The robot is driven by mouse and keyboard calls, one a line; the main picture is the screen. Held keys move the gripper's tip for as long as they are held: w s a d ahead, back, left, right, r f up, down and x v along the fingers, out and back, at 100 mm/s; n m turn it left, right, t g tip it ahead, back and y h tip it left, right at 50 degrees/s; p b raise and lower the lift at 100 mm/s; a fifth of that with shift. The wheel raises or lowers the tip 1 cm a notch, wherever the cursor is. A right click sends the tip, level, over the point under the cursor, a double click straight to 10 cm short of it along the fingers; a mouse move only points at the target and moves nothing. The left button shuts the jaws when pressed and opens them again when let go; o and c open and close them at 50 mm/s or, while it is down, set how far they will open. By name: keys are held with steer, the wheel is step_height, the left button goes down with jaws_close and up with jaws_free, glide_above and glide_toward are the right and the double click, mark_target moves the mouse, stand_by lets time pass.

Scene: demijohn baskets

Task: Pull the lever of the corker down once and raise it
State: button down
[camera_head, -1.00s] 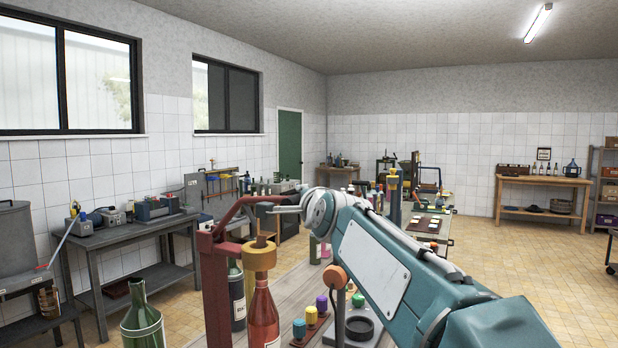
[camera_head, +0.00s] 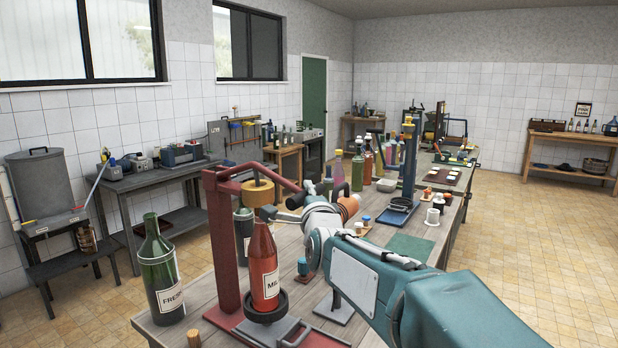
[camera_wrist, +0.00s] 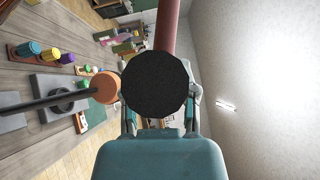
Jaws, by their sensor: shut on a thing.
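The corker (camera_head: 222,240) is a red metal stand on the wooden bench, with a wooden ring (camera_head: 258,193) on its arm. A red bottle (camera_head: 263,265) stands upright on its round base, its neck under the ring. The red lever (camera_head: 281,174) slopes down to the right from the top of the stand. My gripper (camera_head: 293,200) is shut on the lever's black grip, about level with the ring. In the wrist view the grip's round black end (camera_wrist: 156,86) hides most of the fingers.
A green bottle (camera_head: 160,270) stands left of the corker, and a dark bottle is partly hidden behind it. A blue stand (camera_head: 409,170), more bottles and small pots occupy the bench farther back. A grey side bench (camera_head: 165,180) runs along the left wall. The tiled floor at right is clear.

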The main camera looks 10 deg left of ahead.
steer(key=shift+a+f, duration=0.15)
steer(key=shift+f, duration=2.15)
steer(key=shift+c, duration=2)
jaws_free()
steer(key=shift+f, duration=0.1)
steer(key=shift+a, duration=0.15)
steer(key=shift+r, duration=0.2)
steer(key=v, duration=1.2)
steer(key=shift+f, duration=0.2)
steer(key=shift+w, duration=0.1)
